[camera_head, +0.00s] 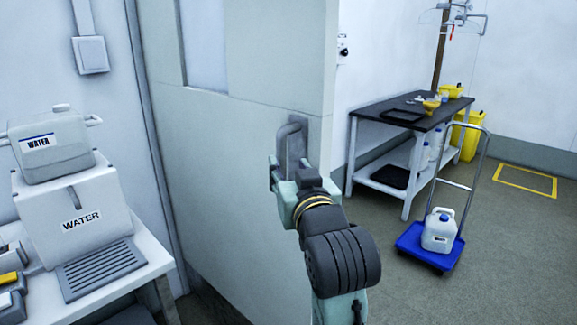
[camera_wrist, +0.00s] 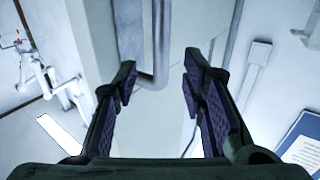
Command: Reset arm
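My gripper (camera_wrist: 160,88) is open in the wrist view, its two dark fingers spread apart with nothing between them that I can see held. A grey door handle (camera_wrist: 162,45) shows just beyond the fingertips in the wrist view. In the head view my arm reaches forward to the pale door (camera_head: 215,170), and the gripper end is at the door handle (camera_head: 292,143). Most of the fingers are hidden there by my wrist. Whether the gripper touches the handle or door, I cannot tell.
A white side table (camera_head: 150,262) with water containers (camera_head: 78,205) stands at left. Beyond the door, a black-topped bench (camera_head: 385,128) stands against the wall. A blue trolley (camera_head: 418,250) carries a white jug (camera_head: 440,232). The floor at right is clear around a yellow marked rectangle (camera_head: 525,180).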

